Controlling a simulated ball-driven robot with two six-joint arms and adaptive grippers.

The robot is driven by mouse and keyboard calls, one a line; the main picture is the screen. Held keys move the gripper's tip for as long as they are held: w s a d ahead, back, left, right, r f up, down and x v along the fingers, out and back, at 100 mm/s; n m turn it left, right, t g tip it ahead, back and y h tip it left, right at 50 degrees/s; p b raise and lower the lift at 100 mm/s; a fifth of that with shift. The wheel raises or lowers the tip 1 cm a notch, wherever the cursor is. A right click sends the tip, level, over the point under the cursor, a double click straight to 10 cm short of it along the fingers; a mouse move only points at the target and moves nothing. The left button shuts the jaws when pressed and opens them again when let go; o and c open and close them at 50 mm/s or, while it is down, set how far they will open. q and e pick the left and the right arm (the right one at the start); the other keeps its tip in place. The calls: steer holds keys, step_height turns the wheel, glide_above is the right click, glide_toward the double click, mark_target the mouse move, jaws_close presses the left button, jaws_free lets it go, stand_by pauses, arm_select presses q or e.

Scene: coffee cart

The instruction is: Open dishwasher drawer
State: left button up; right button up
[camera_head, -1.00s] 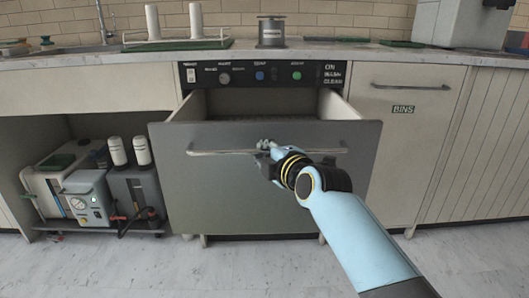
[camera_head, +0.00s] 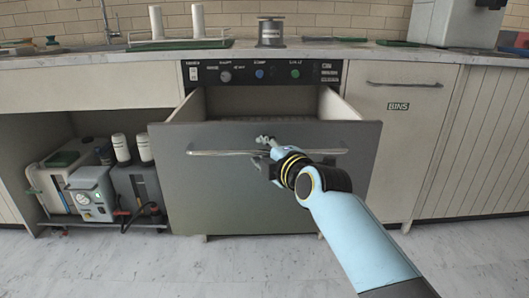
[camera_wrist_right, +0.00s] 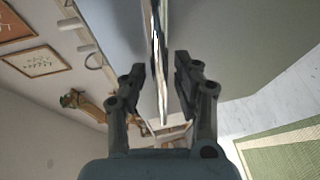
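The grey dishwasher drawer (camera_head: 215,185) is pulled out of the counter front, with its inside showing behind the front panel. Its long metal bar handle (camera_head: 222,153) runs across the upper part of the panel. My right gripper (camera_head: 266,141) is at the middle of the handle. In the right wrist view, the fingers of my right gripper (camera_wrist_right: 160,78) stand apart with a gap, and the shiny handle bar (camera_wrist_right: 157,45) passes between them without visible contact on either side. My left gripper is not in view.
The control panel (camera_head: 262,73) is above the drawer. A closed cabinet marked BINS (camera_head: 402,140) is at the right. An open bay at the left holds a machine (camera_head: 92,195) and bottles. The floor (camera_head: 240,265) in front is clear.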

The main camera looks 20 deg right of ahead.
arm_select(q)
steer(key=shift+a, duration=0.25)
arm_select(e)
steer(key=shift+s, duration=0.15)
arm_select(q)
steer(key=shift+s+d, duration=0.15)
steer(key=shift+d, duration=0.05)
arm_select(e)
steer(key=v, duration=1.1)
steer(key=shift+s+r, duration=0.1)
steer(key=shift+s, duration=0.25)
